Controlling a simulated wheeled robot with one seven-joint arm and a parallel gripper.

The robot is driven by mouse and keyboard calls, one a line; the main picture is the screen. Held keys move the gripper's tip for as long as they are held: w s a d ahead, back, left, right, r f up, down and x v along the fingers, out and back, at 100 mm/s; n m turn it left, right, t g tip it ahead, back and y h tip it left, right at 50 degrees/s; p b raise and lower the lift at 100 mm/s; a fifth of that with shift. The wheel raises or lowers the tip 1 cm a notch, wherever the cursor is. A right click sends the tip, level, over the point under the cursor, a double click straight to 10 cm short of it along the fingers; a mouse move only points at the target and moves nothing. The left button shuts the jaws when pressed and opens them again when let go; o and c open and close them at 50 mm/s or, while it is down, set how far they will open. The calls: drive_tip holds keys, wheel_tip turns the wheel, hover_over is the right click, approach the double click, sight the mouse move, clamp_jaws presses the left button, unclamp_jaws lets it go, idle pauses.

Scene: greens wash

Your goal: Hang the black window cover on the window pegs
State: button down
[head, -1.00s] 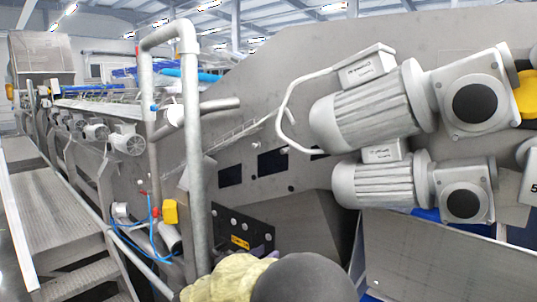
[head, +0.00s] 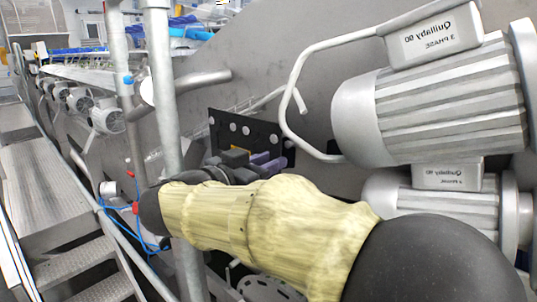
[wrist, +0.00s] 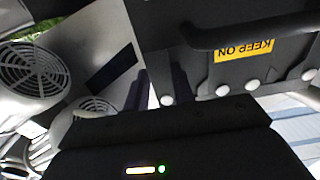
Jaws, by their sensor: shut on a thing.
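The black window cover (head: 262,131) is a dark flat plate with a row of pale round spots along one edge. In the wrist view the cover (wrist: 280,75) fills the upper right and shows a dark bar handle and a yellow "KEEP ON" label, upside down. My gripper (head: 268,162), with purple fingers, is shut on the cover in front of the grey machine wall. In the wrist view one dark rectangular window opening (wrist: 112,66) shows left of the cover, apart from it. I cannot make out any window pegs; the cover, arm and motors hide part of the wall.
Two large grey motors (head: 445,105) jut out at the right, close to my arm. A bent grey conduit (head: 292,100) and an upright pipe (head: 165,95) stand near the cover. A stepped metal walkway (head: 50,190) lies at the left.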

drive_tip(key=p+x, duration=0.1)
drive_tip(key=x, duration=0.5)
idle(1.1)
drive_tip(key=shift+d, duration=0.1)
drive_tip(key=shift+s+r+p, duration=0.15)
drive_tip(key=shift+s+p, duration=0.15)
drive_tip(key=shift+p, duration=0.1)
drive_tip(key=shift+w+d, duration=0.15)
drive_tip(key=shift+w, duration=0.2)
idle(0.6)
